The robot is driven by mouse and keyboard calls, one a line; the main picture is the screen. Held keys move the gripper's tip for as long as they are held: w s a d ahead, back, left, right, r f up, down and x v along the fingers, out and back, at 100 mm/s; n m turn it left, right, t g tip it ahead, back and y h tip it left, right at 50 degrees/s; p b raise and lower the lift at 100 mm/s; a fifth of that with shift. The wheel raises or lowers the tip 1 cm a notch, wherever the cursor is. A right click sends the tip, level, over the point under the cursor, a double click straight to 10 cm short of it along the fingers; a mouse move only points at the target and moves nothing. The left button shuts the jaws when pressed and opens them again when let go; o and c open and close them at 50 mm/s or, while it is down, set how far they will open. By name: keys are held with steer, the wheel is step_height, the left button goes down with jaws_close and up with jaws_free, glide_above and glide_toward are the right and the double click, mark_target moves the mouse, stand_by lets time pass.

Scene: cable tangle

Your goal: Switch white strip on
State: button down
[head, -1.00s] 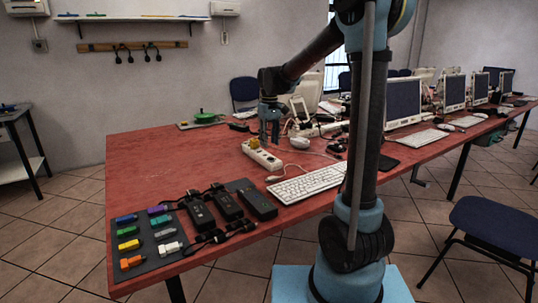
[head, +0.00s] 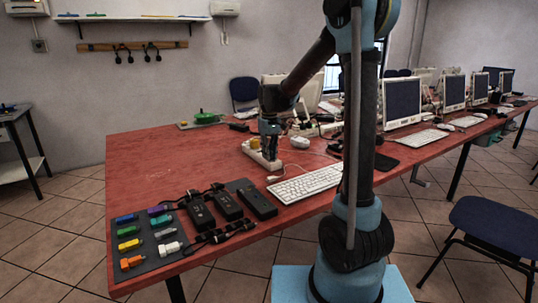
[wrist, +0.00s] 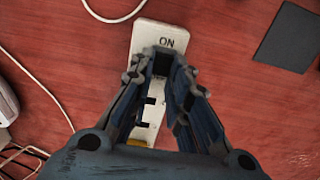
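The white strip (head: 276,165) lies on the red table in the head view, with a yellow piece (head: 250,145) at its far left end. In the wrist view its white end (wrist: 150,32) carries the printed word ON. A dark patch, which looks like the switch, shows just below that word. My gripper (head: 269,157) points down right over the strip. In the wrist view its fingertips (wrist: 161,70) stand a narrow gap apart, on either side of the dark patch. The fingers hide much of the strip. I cannot tell whether they touch it or how the switch is set.
A keyboard (head: 307,183) lies to the right of the strip, and a mouse (head: 300,142) behind it. A mat (head: 157,258) with coloured sticks and black adapters (head: 228,206) sit at the near left. White cables run beside the strip. The table's left middle is clear.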

steer(key=shift+s+d+t+y, duration=0.15)
steer(key=shift+t+y, duration=0.15)
steer(key=shift+t, duration=0.2)
steer(key=c, duration=1.5)
jaws_free()
steer(key=shift+r, duration=0.1)
steer(key=r, duration=0.8)
steer(key=s+r, duration=0.1)
steer(key=r, duration=0.2)
steer(key=shift+d+r, duration=0.35)
steer(key=shift+r, duration=0.05)
